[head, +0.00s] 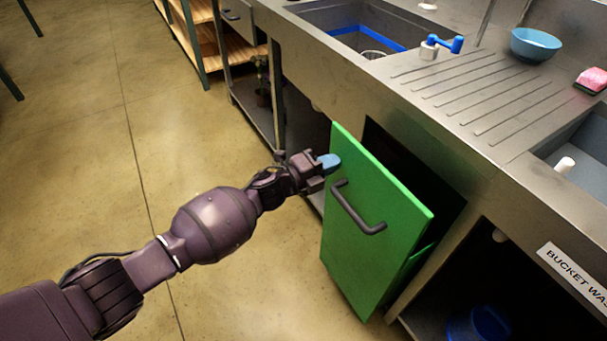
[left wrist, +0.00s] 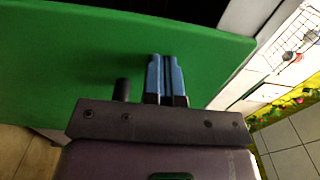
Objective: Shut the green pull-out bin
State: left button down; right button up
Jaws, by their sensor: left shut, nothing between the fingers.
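The green pull-out bin (head: 365,235) stands out from under the steel counter, with a dark gap behind its front panel. A dark bar handle (head: 357,210) is on the front. My left gripper (head: 331,161) is shut and empty, its blue fingertips at the upper left part of the green front, above the handle. In the left wrist view the shut blue fingers (left wrist: 165,76) point at the green panel (left wrist: 60,65); I cannot tell whether they touch it. A dark post, likely the handle (left wrist: 122,90), shows beside them. My right gripper is not in view.
The steel counter (head: 430,120) runs above the bin, with a sink (head: 360,25), a blue bowl (head: 535,45) and a pink sponge (head: 591,79) on it. A blue bucket (head: 478,325) sits in the open bay at right. Open floor lies at left.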

pick_arm(q)
jog(key=b+x, duration=0.1)
jog(key=x, duration=0.6)
jog(key=shift+w+d+r+b, duration=0.2)
jog(key=shift+d+b, duration=0.1)
jog(key=shift+b, duration=0.1)
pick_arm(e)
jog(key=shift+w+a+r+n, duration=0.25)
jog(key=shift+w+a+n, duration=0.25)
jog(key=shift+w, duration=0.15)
pick_arm(q)
jog(key=shift+r, duration=0.15)
jog(key=shift+a, duration=0.1)
jog(key=p+v, duration=0.3)
jog(key=v, duration=1.1)
jog(key=shift+s+f+p, duration=0.15)
jog(key=shift+f+p, duration=0.15)
jog(key=shift+f, duration=0.15)
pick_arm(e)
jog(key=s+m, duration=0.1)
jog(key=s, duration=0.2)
